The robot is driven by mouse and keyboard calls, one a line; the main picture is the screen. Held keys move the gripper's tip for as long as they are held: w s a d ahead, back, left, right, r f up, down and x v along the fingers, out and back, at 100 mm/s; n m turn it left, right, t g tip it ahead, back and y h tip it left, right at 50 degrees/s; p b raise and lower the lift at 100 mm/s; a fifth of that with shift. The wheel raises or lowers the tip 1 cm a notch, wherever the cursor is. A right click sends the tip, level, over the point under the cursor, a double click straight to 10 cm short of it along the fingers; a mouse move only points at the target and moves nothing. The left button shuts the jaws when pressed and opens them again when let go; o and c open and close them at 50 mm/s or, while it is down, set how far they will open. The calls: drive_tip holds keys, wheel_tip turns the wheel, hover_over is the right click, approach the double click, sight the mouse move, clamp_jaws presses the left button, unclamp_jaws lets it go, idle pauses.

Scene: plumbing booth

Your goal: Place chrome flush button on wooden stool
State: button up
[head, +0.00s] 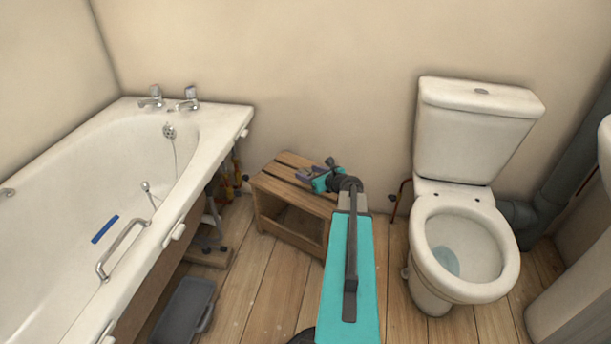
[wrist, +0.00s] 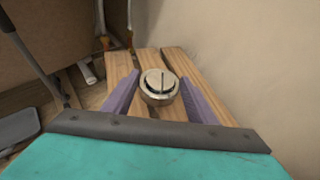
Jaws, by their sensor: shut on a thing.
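The chrome flush button (wrist: 158,86) is a short round silver piece with a split top face. It sits between the two purple fingers of my gripper (wrist: 159,80), which is shut on it. In the wrist view the slatted top of the wooden stool (wrist: 172,60) lies behind and beneath the button. In the head view my gripper (head: 310,173) is over the right part of the stool (head: 275,187). The button is not clear in the head view. I cannot tell whether it touches the slats.
A white bathtub (head: 225,120) stands left of the stool, and a toilet (head: 465,240) stands to the right. The wall is close behind. A grey container (head: 183,310) lies on the floor beside the tub. The visible stool slats around the button look clear.

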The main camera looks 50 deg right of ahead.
sight(307, 171)
drive_tip(key=shift+w+d+f+b, duration=0.15)
drive_tip(key=shift+w+d+b, duration=0.15)
drive_tip(key=shift+w+d, duration=0.7)
drive_tip(key=shift+w+d+f+b, duration=0.1)
drive_tip(key=shift+w+d+b, duration=0.15)
drive_tip(key=shift+w+d, duration=0.75)
drive_tip(key=shift+w+a, duration=0.15)
drive_tip(key=shift+a, duration=0.05)
drive_tip(key=shift+f+b, duration=0.95)
drive_tip(key=shift+f, duration=0.8)
drive_tip(key=shift+f, duration=0.2)
drive_tip(key=o, duration=1.2)
drive_tip(key=shift+r, duration=0.15)
